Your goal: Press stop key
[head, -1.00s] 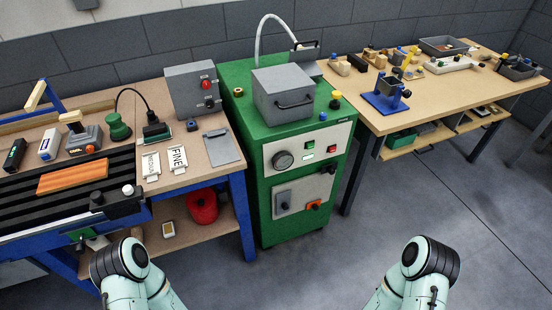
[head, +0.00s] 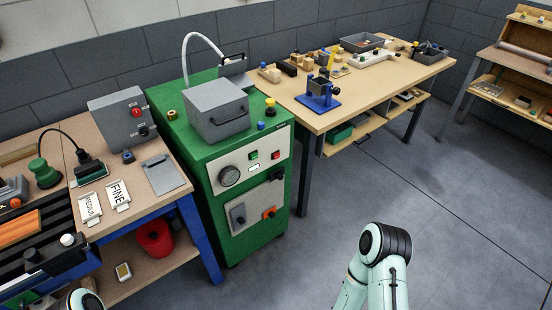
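A green machine cabinet (head: 262,213) stands in the middle of the head view. Its pale front panel (head: 242,172) carries a round gauge (head: 229,176), a green key (head: 253,156) and a red key (head: 276,155). The red key looks like the stop key, but its label is too small to read. Lower on the panel are a grey plate and an orange switch (head: 269,213). My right arm shows at the bottom right and a bit of my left arm at the bottom left, both apart from the cabinet. Neither gripper is visible.
A blue-framed bench (head: 170,207) with sanding tools stands on the left, close beside the cabinet. A wooden workbench (head: 312,114) with a blue vise (head: 318,95) stands behind right. A shelf unit (head: 508,60) is at the far right. The floor (head: 330,215) before the cabinet is clear.

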